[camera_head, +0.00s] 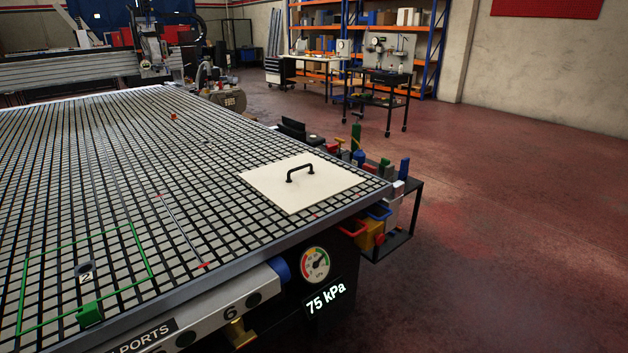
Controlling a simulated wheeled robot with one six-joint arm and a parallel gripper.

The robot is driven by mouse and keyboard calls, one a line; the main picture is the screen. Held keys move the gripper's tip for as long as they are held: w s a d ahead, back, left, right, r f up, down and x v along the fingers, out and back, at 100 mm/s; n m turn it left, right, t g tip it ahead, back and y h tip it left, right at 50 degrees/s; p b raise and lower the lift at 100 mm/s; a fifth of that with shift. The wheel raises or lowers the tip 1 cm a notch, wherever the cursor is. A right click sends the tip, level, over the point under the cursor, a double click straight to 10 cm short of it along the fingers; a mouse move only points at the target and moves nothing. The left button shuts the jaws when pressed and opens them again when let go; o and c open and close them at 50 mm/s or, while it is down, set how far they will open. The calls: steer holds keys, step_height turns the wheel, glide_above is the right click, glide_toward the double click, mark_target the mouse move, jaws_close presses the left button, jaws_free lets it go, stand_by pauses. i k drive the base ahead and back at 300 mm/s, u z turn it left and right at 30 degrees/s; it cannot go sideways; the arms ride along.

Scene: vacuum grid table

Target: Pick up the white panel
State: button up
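The white panel (273,188) lies flat on the gridded vacuum table (100,150), near its right corner. A black arched handle (300,170) stands up from the panel's top, a little right of its middle. My gripper is not in view. Nothing covers the panel.
A gauge (315,264) and a "75 kPa" display (325,297) are on the table's front side. A green outline with a port marked 2 (85,270) and a green block (90,314) are at the lower left. A side shelf (398,225) with tools and bins adjoins the right corner. Floor right is clear.

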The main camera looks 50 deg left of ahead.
mark_target(294, 184)
steer(key=u, duration=0.2)
steer(key=i, duration=1.5)
steer(key=u, duration=0.65)
steer(key=i, duration=1)
steer(key=u, duration=1.6)
steer(key=i, duration=0.75)
steer(key=u, duration=0.9)
